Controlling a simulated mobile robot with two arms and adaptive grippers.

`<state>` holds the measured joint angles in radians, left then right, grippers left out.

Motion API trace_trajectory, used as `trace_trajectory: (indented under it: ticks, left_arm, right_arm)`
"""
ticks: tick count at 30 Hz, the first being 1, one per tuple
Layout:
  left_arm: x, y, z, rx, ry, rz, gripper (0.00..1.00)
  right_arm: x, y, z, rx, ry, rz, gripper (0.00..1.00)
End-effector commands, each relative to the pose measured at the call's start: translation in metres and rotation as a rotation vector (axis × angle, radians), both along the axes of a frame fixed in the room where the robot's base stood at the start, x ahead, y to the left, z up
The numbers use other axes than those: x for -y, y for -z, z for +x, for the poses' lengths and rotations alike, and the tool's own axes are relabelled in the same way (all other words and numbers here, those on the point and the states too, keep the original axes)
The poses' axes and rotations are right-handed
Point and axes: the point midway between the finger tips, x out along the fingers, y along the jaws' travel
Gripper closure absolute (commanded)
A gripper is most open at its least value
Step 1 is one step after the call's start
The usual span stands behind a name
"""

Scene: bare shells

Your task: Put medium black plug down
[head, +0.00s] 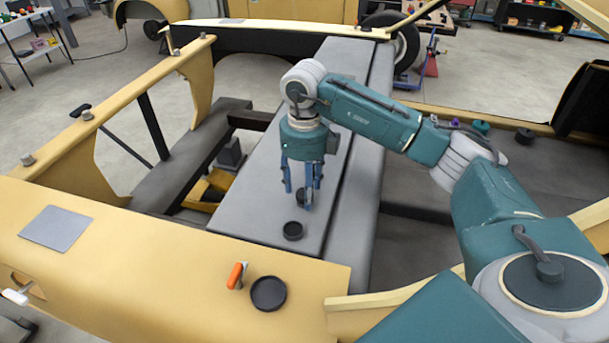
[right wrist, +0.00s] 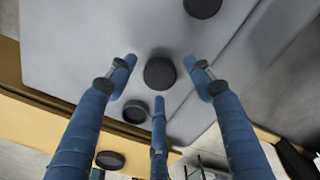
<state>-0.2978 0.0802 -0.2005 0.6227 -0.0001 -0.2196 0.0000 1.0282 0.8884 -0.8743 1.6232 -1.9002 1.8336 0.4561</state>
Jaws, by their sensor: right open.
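My right gripper (head: 303,192) points down over a grey panel (head: 255,195), its fingers spread. In the right wrist view a round black plug (right wrist: 159,74) sits on the panel between the open fingertips (right wrist: 163,80), with visible gaps around it. In the head view this plug (head: 300,197) is partly hidden by the fingers. A smaller black round piece with a raised rim (head: 292,231) is just in front of it and also shows in the right wrist view (right wrist: 134,112). Another black round piece (right wrist: 202,7) lies on the panel beyond the fingers. My left gripper is out of view.
A larger black disc (head: 268,293) and an orange-handled clamp (head: 236,275) are on the yellow body panel (head: 150,250) in front. A grey square plate (head: 56,228) lies at its left. Yellow rails border the frame. The grey panel is clear left of the gripper.

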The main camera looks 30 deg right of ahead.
Motion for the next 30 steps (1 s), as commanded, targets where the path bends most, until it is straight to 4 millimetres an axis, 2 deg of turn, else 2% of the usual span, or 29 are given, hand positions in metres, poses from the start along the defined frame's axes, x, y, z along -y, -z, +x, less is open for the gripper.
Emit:
trace_trajectory:
  ticks: [1, 5, 9, 15, 21, 30]
  left_arm:
    - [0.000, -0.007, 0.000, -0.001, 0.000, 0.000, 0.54]
    - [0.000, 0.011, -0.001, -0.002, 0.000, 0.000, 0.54]
    - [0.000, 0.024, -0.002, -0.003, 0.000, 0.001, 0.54]
    - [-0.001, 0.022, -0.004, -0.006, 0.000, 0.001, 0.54]
    - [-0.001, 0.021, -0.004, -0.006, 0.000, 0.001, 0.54]
    - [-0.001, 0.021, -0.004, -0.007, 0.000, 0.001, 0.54]
  right_arm:
    - [0.000, -0.008, 0.000, 0.001, 0.000, 0.000, 0.48]
    - [0.000, -0.023, 0.002, 0.009, 0.000, 0.001, 0.48]
    - [0.000, -0.057, 0.002, 0.010, 0.001, 0.000, 0.48]
    - [0.001, -0.098, 0.001, 0.005, 0.001, -0.001, 0.48]
    - [0.000, -0.118, 0.001, 0.003, 0.001, 0.000, 0.48]
    - [0.000, -0.124, 0.000, 0.000, 0.000, 0.001, 0.48]
